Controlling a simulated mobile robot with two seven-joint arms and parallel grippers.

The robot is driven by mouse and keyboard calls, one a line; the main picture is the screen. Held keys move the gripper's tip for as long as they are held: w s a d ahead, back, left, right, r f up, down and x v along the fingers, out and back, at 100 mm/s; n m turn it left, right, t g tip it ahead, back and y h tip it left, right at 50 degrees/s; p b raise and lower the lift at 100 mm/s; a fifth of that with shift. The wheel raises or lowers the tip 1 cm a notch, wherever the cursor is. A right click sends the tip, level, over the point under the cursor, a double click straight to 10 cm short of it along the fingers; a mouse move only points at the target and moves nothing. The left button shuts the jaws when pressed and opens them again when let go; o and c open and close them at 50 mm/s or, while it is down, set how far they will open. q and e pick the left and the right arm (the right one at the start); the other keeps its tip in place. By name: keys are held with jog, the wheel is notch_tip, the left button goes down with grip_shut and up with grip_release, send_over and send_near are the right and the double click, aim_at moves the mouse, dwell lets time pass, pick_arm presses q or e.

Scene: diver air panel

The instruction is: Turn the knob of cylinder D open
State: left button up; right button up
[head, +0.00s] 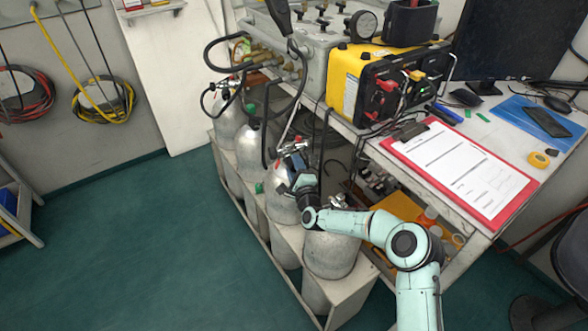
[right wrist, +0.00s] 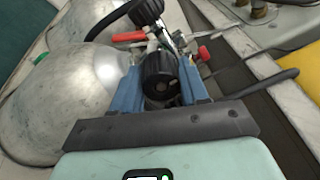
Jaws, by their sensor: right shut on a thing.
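Several silver cylinders stand in a row in a low rack, the nearest one (head: 332,256) at the front and another (head: 282,208) just behind it. No letters on them are readable, so I cannot tell which is D. My right gripper (head: 298,182) is above the second cylinder from the front, beside its valve. In the right wrist view my right gripper (right wrist: 160,82) has its blue fingers on both sides of a black round knob (right wrist: 158,70) and is shut on it. A silver cylinder (right wrist: 50,110) shows to the left. How far the knob is turned cannot be seen. My left gripper is not in view.
A bench beside the cylinders holds a yellow-black unit (head: 345,85), a grey panel and a red clipboard (head: 478,185). Black hoses (head: 268,125) hang near the valves. The green floor (head: 130,235) at left is clear.

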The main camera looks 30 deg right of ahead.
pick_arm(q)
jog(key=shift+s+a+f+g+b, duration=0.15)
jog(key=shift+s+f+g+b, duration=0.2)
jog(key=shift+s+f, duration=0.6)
pick_arm(e)
jog(key=shift+f+n, duration=0.1)
jog(key=shift+n, duration=1.1)
jog(key=o, duration=1.1)
jog(key=shift+c, duration=0.2)
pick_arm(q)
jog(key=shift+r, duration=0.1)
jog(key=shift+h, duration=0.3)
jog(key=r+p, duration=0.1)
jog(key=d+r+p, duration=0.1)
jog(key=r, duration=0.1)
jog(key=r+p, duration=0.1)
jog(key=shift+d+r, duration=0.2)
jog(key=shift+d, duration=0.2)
pick_arm(e)
jog(key=v, duration=1.3)
jog(key=shift+s, duration=0.25)
jog(key=shift+f, duration=0.1)
